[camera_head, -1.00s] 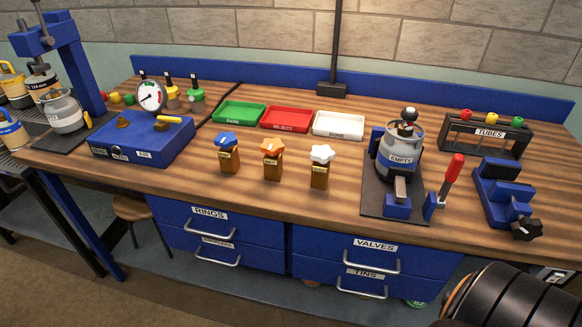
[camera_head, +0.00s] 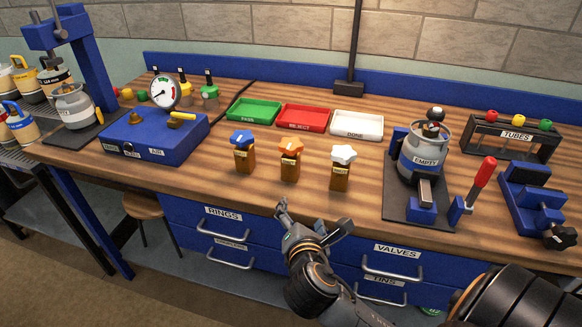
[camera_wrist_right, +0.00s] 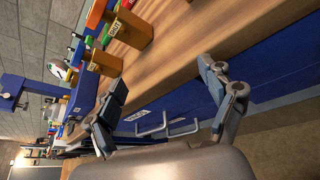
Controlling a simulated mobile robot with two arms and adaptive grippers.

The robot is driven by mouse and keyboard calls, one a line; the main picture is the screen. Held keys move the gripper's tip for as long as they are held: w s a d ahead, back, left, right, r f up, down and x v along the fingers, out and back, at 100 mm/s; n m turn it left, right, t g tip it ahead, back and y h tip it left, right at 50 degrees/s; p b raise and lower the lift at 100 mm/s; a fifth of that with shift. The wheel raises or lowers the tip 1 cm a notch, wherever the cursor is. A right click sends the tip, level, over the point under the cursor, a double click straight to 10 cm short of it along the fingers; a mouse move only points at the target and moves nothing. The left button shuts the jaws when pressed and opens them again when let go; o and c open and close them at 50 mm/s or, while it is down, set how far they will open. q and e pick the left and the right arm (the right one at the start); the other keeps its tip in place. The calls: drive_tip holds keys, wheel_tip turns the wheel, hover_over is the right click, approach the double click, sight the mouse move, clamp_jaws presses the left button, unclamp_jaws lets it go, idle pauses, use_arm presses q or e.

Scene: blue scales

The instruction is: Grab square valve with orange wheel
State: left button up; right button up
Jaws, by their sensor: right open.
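The square valve with the orange wheel (camera_head: 290,160) stands upright on the wooden bench, between the blue-wheel valve (camera_head: 243,151) and the white-wheel valve (camera_head: 342,167). My right gripper (camera_head: 313,215) is open and empty, in front of the bench's front edge and nearer to me than the valves. In the right wrist view, my open fingers (camera_wrist_right: 165,90) show with nothing between them. Brass-brown valve bodies show beyond them at the upper left, including one with an orange top (camera_wrist_right: 129,29). My left gripper does not show.
Green (camera_head: 254,111), red (camera_head: 303,118) and white (camera_head: 357,125) trays lie behind the valves. A blue gauge box (camera_head: 150,140) stands left. A clamp stand with a grey canister (camera_head: 424,150) stands right. Drawers with metal handles (camera_head: 393,270) are below the bench edge.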

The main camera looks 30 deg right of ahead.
drive_tip(key=w+r+n+t+h, duration=0.2)
drive_tip(key=w+r+n+t, duration=0.15)
drive_tip(key=r+n, duration=0.35)
approach(291, 143)
drive_tip(key=x, duration=0.4)
drive_tip(key=shift+w+f+p, duration=0.2)
drive_tip(key=shift+w+p, duration=0.1)
drive_tip(key=x, duration=0.5)
drive_tip(key=shift+w+d+p, duration=0.25)
drive_tip(key=shift+p, duration=0.05)
drive_tip(key=shift+r, duration=0.1)
clamp_jaws()
